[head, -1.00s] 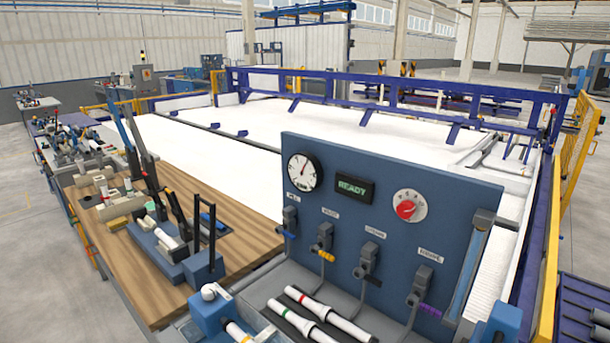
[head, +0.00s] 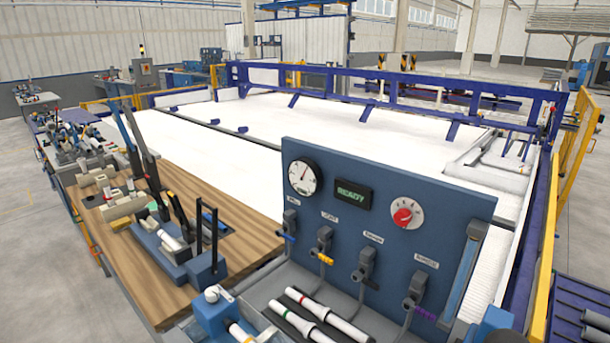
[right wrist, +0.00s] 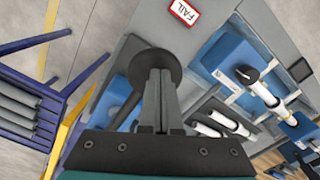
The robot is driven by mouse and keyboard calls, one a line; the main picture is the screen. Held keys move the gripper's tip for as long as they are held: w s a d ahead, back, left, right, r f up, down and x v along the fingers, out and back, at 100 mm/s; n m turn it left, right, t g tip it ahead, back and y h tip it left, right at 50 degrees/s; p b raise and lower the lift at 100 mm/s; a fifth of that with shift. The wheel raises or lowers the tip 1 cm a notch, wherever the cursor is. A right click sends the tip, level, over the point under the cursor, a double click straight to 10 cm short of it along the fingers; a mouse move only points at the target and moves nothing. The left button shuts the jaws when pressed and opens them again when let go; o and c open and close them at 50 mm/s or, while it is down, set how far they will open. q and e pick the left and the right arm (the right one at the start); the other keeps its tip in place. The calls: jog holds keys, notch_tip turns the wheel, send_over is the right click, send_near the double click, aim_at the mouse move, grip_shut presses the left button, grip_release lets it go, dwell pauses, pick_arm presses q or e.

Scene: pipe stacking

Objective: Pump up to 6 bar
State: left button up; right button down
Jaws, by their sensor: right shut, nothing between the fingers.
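The blue test panel (head: 330,215) stands in the middle of the head view. Its round white gauge (head: 305,176) has a dark needle, but the numbers are too small to read. In the right wrist view a dark round knob (right wrist: 136,66) on a thin rod shows by a blue block (right wrist: 113,98), perhaps the pump handle. A dark rounded shape (head: 497,319) shows at the bottom right of the head view. My right gripper (right wrist: 160,75) is shut and empty, its fingers in front of the knob; contact cannot be told. My left gripper is not in view.
The panel carries a display (head: 353,194) reading READY and a red selector knob (head: 404,217). White pipes (head: 325,310) lie before the panel. A wooden bench (head: 240,240) with fixtures stands left.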

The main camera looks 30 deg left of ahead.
jog(key=shift+r, duration=0.5)
notch_tip(320, 180, up, 6)
dwell(0.4)
jog(key=shift+s, duration=0.1)
